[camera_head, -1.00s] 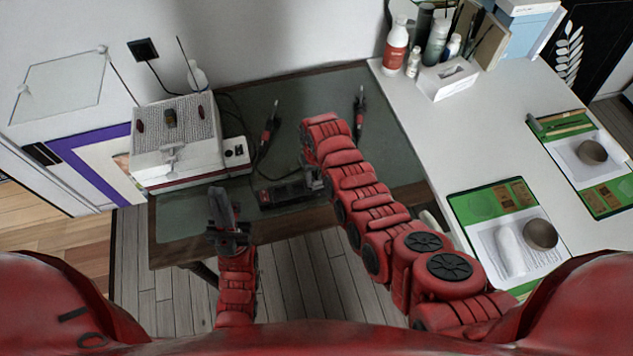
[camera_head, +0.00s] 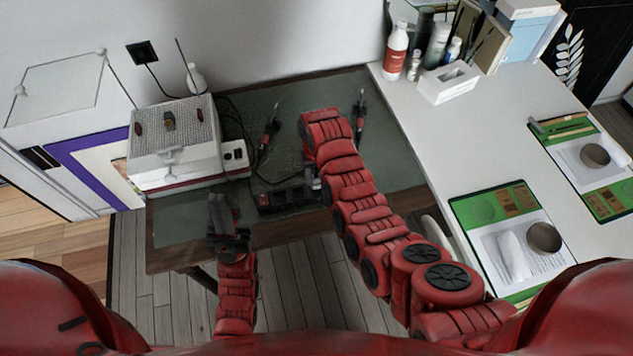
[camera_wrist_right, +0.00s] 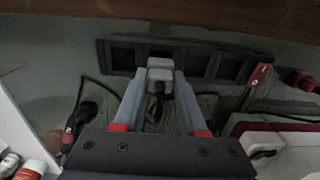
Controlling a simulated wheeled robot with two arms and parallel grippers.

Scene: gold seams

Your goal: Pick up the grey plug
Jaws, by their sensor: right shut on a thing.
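The grey plug (camera_wrist_right: 160,70) shows in the right wrist view between the fingertips of my right gripper (camera_wrist_right: 159,84). The gripper is shut on it. The plug is at the middle of the black power strip (camera_wrist_right: 215,65), overlapping its long edge; I cannot tell how deep it sits in a socket. A dark cable hangs from the plug between the fingers.
A white and grey machine (camera_head: 178,150) stands left of the strip, with cables beside it. Two red and black hand tools (camera_head: 268,133) stand farther back on the dark green table (camera_head: 190,225). A white table (camera_head: 430,140) with bottles and green mats is at right.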

